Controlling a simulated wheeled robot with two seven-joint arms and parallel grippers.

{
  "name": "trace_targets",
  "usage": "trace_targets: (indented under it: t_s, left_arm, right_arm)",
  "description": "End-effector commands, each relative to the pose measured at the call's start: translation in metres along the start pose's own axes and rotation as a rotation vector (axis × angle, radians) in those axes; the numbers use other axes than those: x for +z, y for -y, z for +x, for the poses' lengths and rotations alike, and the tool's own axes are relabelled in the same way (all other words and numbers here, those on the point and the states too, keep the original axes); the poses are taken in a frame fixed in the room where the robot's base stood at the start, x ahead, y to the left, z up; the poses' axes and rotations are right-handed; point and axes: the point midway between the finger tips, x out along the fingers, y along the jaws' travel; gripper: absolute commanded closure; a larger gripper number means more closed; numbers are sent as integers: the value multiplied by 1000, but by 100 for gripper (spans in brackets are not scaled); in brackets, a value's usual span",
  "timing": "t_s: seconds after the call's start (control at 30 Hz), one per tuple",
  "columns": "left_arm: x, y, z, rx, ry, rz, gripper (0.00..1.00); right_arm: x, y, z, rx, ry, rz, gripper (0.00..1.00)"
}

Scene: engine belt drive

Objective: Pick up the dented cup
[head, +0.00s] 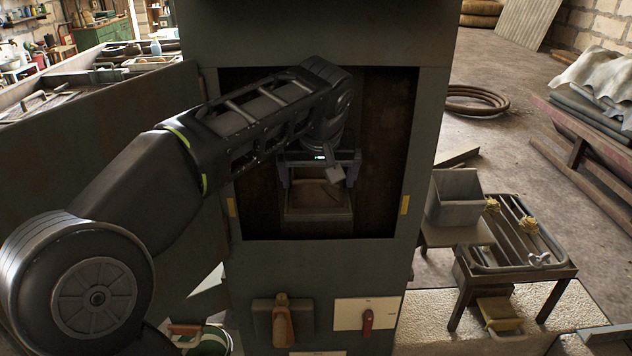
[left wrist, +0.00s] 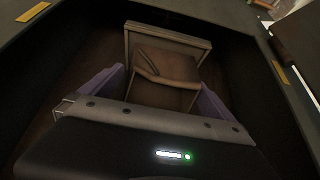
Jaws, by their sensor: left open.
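A brown, box-shaped cup (head: 318,213) sits inside the dark opening of the tall grey-green housing (head: 432,150). In the left wrist view the cup (left wrist: 140,88) shows a bent, creased face inside its rim, which looks like the dent. My left gripper (head: 318,182) is inside the opening, just above and in front of the cup. Its purple fingers are spread, one on each side of the cup in the left wrist view (left wrist: 158,97). I cannot tell whether they touch it. My right gripper is not in view.
The opening's side walls are close to my left gripper, with yellow tabs (head: 404,205) on its edges. Below are a brown handle (head: 283,325) and a red switch (head: 367,320).

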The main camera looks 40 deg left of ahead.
Motion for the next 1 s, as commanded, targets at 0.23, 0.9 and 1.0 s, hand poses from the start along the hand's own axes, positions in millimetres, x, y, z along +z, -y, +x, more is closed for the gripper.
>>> trace_targets:
  t_s: [0.23,0.9,1.0]
  left_arm:
    - [0,1,30,-1,3,-1,0]
    - [0,0,32,0,0,-1,4]
    - [0,0,32,0,0,-1,12]
  right_arm:
    - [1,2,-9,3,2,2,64]
    - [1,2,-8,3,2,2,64]
    - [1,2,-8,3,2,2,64]
